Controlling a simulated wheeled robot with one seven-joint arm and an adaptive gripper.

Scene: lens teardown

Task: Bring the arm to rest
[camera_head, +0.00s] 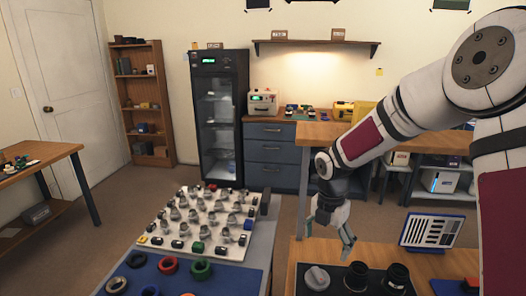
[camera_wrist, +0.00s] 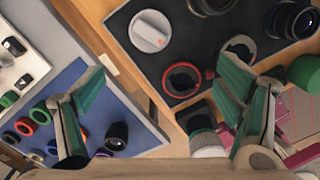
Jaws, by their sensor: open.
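My arm (camera_head: 395,125) reaches in from the right in the head view, bent at the elbow, with the forearm sloping down to the left. My gripper (camera_head: 328,232) points downward above the gap between the left bench and the wooden table. In the wrist view my gripper (camera_wrist: 165,105) has its two green-padded fingers wide apart, with nothing between them. Below it lie the edge of a blue mat (camera_wrist: 135,125) and a dark tray (camera_wrist: 190,55) with lens parts.
A white board (camera_head: 180,215) with several grey parts lies on the left bench. Several coloured rings lie on the blue mat. The dark tray carries a grey cap (camera_head: 317,278) and black lens barrels (camera_head: 357,274). A slotted rack (camera_head: 431,231) stands at the right. Open floor lies behind.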

